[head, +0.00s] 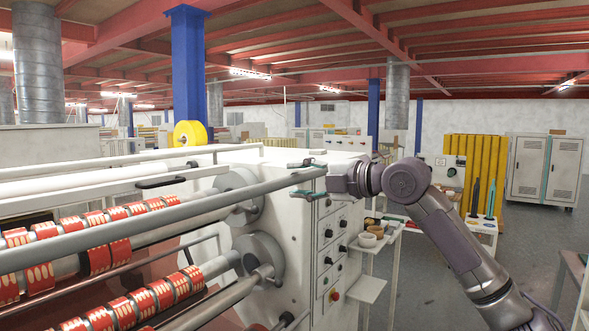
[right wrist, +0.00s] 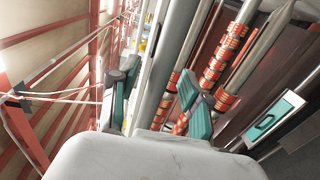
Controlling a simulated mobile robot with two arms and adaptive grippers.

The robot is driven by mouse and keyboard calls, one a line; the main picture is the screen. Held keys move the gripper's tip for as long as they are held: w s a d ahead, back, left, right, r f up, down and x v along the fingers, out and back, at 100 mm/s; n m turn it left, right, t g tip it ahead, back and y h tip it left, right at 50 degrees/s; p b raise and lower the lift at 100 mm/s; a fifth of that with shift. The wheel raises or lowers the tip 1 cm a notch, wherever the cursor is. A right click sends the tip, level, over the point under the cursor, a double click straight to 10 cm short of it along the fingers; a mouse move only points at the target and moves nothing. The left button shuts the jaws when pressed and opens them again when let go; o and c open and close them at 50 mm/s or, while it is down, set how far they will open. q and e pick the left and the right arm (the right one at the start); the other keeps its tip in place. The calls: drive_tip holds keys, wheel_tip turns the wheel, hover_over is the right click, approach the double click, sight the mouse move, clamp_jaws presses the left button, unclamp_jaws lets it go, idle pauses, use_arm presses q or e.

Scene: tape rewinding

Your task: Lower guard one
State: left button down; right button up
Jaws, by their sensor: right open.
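A long grey bar (head: 150,221), which looks like the guard, runs across the front of the rewinding machine (head: 285,215). It rises from the lower left to the machine's right end in the head view. My right gripper (head: 306,178) is at the bar's right end, with one teal finger above the bar and one below. In the right wrist view the gripper (right wrist: 156,100) is open, its teal fingers on either side of the grey bar (right wrist: 179,65). I cannot tell whether they touch it. My left gripper is not in view.
Rollers with red printed tape rolls (head: 97,258) lie behind and below the bar. A black handle (head: 160,182) is behind it. A small shelf with bowls (head: 368,240) sticks out from the machine, under my right arm. Open floor (head: 420,270) lies to the right.

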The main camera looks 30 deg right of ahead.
drive_tip(key=shift+x, duration=0.8)
clamp_jaws()
